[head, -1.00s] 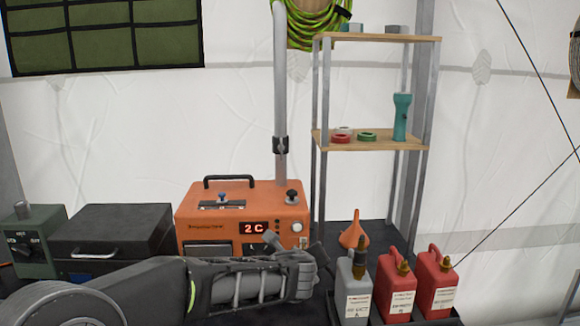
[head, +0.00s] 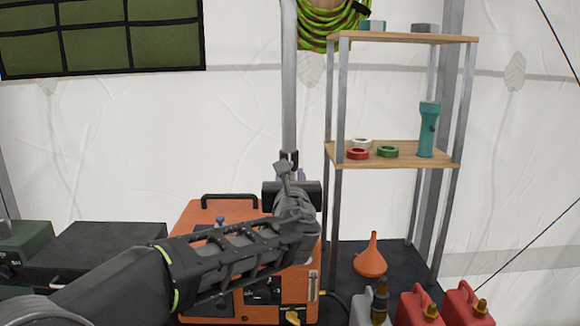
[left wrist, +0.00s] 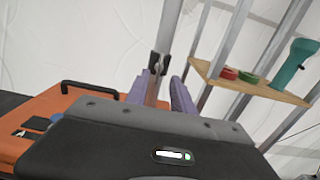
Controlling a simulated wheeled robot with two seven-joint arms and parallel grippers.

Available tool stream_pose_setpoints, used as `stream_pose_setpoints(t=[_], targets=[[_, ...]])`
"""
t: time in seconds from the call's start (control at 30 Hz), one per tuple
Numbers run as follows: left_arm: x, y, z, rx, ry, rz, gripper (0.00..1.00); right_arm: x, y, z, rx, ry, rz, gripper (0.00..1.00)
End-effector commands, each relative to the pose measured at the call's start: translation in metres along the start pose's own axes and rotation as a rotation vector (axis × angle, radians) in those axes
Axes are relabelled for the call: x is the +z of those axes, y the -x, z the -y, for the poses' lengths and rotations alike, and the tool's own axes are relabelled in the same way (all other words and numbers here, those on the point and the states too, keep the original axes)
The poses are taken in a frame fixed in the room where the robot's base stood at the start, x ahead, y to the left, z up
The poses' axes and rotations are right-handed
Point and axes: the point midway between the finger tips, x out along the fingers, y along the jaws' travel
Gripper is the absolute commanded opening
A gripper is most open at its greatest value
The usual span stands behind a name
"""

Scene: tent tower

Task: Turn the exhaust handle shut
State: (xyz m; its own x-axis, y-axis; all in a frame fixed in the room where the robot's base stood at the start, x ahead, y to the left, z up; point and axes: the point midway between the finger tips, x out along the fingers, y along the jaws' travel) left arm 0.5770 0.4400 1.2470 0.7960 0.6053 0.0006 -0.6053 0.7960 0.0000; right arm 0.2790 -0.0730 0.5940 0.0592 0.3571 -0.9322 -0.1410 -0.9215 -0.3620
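The grey exhaust pipe (head: 289,80) rises behind the orange heater (head: 190,225). A black fitting (head: 289,157) sits on the pipe just above my left gripper (head: 296,176); I cannot tell a separate handle from it. In the left wrist view the pipe with its black fitting (left wrist: 157,62) shows between the purple fingers of my left gripper (left wrist: 159,90). The fingers are apart, one on each side of the pipe in that picture. Contact cannot be seen. My left arm hides much of the heater's front. My right gripper is not in view.
A metal shelf (head: 400,153) with tape rolls and a teal flashlight (head: 427,130) stands right of the pipe. An orange funnel (head: 371,258) and red cans (head: 420,305) are at lower right. A black case (head: 105,250) lies left of the heater.

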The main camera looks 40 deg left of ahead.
Motion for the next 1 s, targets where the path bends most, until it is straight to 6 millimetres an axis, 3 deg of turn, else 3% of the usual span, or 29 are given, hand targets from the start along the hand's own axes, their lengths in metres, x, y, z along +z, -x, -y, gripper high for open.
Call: stream_pose_setpoints(t=[0.43, 0.8, 1.0], targets=[[0.001, -0.063, 0.0, 0.001, 0.0, -0.002, 0.29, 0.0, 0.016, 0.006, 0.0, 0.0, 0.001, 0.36], [0.0, -0.069, 0.0, -0.001, 0.0, -0.001, 0.29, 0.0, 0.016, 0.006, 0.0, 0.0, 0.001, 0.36], [0.0, -0.069, 0.0, -0.001, 0.0, -0.001, 0.13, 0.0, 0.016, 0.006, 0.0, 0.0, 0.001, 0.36]])
